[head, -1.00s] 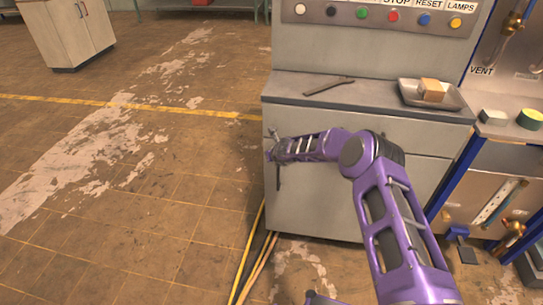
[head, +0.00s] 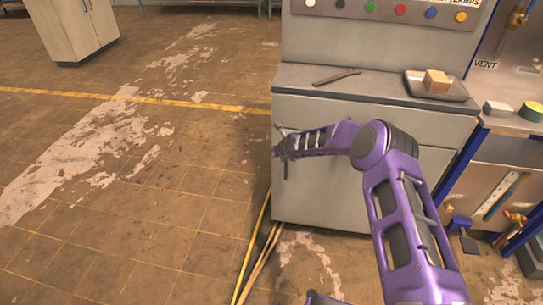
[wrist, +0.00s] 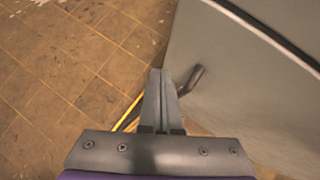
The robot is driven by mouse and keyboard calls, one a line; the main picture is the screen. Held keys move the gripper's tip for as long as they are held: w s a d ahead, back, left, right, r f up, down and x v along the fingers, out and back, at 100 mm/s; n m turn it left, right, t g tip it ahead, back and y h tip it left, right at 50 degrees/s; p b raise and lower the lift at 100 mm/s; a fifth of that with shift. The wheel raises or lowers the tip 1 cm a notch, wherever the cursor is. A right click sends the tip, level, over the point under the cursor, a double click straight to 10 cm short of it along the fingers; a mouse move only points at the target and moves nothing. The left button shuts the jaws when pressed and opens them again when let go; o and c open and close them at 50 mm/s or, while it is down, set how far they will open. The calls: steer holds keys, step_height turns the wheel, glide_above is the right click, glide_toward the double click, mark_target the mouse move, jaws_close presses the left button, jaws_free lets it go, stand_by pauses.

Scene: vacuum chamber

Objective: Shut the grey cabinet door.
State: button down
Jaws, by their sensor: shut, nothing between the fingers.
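The grey cabinet (head: 420,185) stands below the control panel, and its front faces me. Its grey door (head: 325,195) looks flush or nearly so in the head view; my arm crosses in front, and I cannot tell if a small gap is left. In the wrist view the grey door panel (wrist: 225,75) fills the right side, with a dark seam along its upper edge. A dark handle (wrist: 190,80) sticks out just right of my gripper (wrist: 160,72). My gripper is shut and empty, at the cabinet's left edge in the head view (head: 279,148). Contact with the handle is unclear.
A dark tool (head: 337,77) and a tray (head: 458,93) with a tan block (head: 436,81) lie on the countertop. Yellow cables (head: 258,250) run along the floor at the cabinet's lower left. The tiled floor to the left is open.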

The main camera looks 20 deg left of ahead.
steer(key=s+d+r, duration=0.1)
steer(key=s+r, duration=0.5)
steer(key=shift+d, duration=0.25)
